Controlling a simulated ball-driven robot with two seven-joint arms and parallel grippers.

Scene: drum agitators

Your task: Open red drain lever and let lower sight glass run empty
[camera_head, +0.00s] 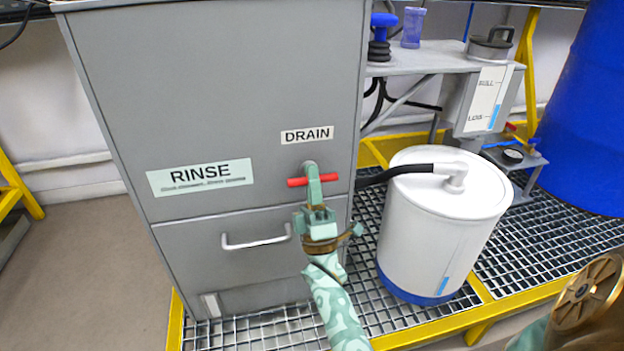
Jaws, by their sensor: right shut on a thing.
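The red drain lever (297,182) lies level across the front of the grey cabinet (230,90), just under the DRAIN label (307,135). My right gripper (313,187) comes up from below and is shut on the lever's middle; the red ends show on both sides of it. The gripper hides the lever's centre. A sight strip with blue at its lower end (494,117) is on the grey tank marked FULL and LOW at the upper right. Another short blue strip (444,284) shows low on the white drum (430,235). I cannot tell which is the lower sight glass.
A black hose (400,171) runs from the cabinet to the white drum's lid. Metal grating with yellow edges (478,287) lies under both. A drawer handle (256,243) sticks out left of my right arm. A large blue barrel (590,120) stands at the right.

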